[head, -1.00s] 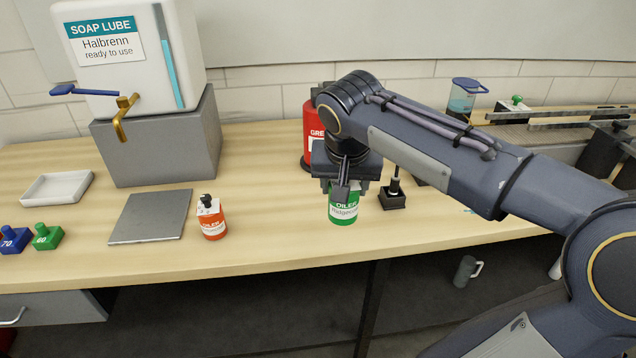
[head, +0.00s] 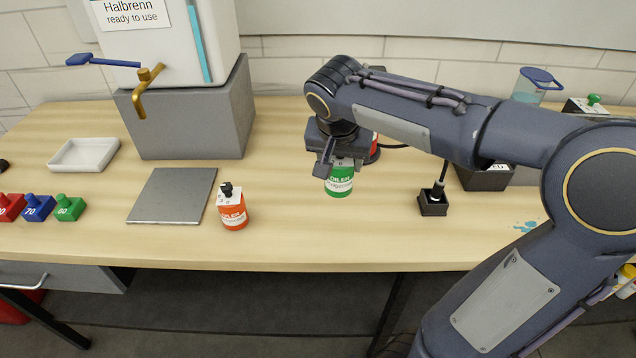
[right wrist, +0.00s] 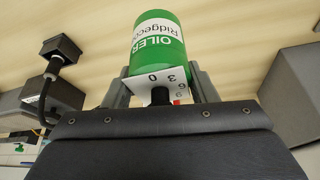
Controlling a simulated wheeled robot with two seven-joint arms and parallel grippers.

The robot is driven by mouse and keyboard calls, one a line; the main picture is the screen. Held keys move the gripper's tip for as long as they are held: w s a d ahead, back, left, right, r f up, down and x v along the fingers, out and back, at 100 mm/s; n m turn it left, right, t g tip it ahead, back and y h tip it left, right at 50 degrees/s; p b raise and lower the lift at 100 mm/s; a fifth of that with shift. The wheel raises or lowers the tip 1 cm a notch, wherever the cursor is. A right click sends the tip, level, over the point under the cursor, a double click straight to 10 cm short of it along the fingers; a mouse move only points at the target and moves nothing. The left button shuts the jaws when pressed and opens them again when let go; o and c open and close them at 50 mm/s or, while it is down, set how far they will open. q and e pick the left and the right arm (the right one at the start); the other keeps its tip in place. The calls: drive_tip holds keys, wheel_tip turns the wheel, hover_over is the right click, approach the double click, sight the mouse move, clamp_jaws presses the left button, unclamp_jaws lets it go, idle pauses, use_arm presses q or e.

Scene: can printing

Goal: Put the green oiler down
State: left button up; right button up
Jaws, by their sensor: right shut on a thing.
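The green oiler (head: 339,182) has a white label and hangs under my right gripper (head: 338,163) in the head view. The gripper is shut on its upper part, around the spout end. In the right wrist view the green oiler (right wrist: 157,45) sits between the two fingers of the right gripper (right wrist: 160,90), with a white numbered plate on its top. The oiler appears held above the wooden table (head: 300,235); the exact gap is hard to tell. My left gripper is not in view.
An orange oiler (head: 232,212) stands beside a grey plate (head: 172,196). A black stand (head: 433,203) is right of the held oiler. The table front between orange oiler and stand is clear.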

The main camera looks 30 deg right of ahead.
drive_tip(key=shift+w+a+f, duration=0.6)
drive_tip(key=shift+w+f, duration=0.05)
drive_tip(key=shift+f, duration=0.85)
drive_tip(key=shift+w+a+f, duration=0.6)
drive_tip(key=shift+f, duration=0.9)
drive_tip(key=shift+w+a+f, duration=0.6)
drive_tip(key=shift+w+f, duration=0.05)
drive_tip(key=shift+f, duration=0.85)
drive_tip(key=shift+f+b, duration=0.15)
drive_tip(key=shift+b, duration=0.15)
drive_tip(key=o, duration=1.2)
